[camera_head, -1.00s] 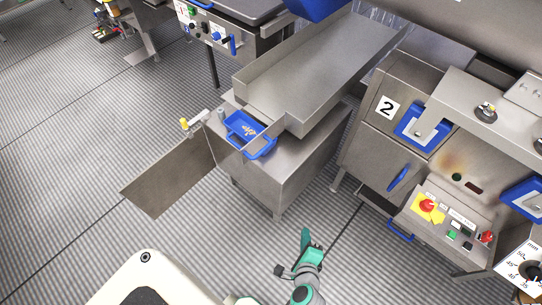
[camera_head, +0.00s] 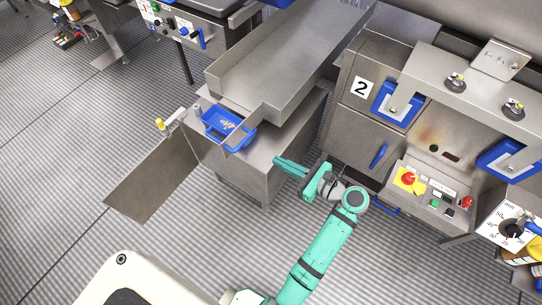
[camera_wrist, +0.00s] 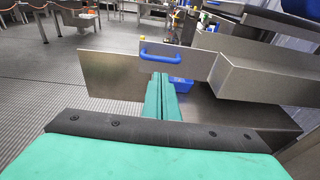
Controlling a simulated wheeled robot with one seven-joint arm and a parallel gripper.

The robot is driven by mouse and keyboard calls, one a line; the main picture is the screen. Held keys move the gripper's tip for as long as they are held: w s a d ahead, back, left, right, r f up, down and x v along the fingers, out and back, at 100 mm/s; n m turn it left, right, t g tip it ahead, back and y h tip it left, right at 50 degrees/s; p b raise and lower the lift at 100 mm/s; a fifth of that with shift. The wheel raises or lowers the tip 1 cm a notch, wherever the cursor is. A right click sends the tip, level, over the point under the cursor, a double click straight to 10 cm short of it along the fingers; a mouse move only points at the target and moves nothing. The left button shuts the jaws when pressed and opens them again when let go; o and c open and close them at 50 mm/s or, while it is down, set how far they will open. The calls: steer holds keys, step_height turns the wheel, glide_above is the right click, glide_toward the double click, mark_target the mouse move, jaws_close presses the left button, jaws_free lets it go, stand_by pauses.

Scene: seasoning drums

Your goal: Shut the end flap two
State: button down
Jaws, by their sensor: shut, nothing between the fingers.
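The end flap (camera_wrist: 200,64) is a narrow steel plate with a blue handle (camera_wrist: 160,53). It sticks out from the corner of the steel trough (camera_head: 285,62), swung open. In the head view the flap (camera_head: 238,138) shows as a small plate in front of the blue tray. My gripper (camera_head: 277,160) is shut and empty, to the right of the flap and lower in the picture, beside the cabinet under the trough. In the wrist view my shut fingers (camera_wrist: 160,80) point toward the flap, just below its handle. I cannot tell whether they touch it.
A large steel panel (camera_head: 150,187) stands out to the left over the floor. A blue tray (camera_head: 215,118) sits on the cabinet (camera_head: 240,172). The machine marked 2 (camera_head: 361,88), with its control box (camera_head: 425,190), stands close on the right. The floor at left is clear.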

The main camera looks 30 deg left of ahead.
steer(key=x, duration=1.3)
steer(key=shift+w+d+f, duration=0.1)
steer(key=shift+w, duration=0.05)
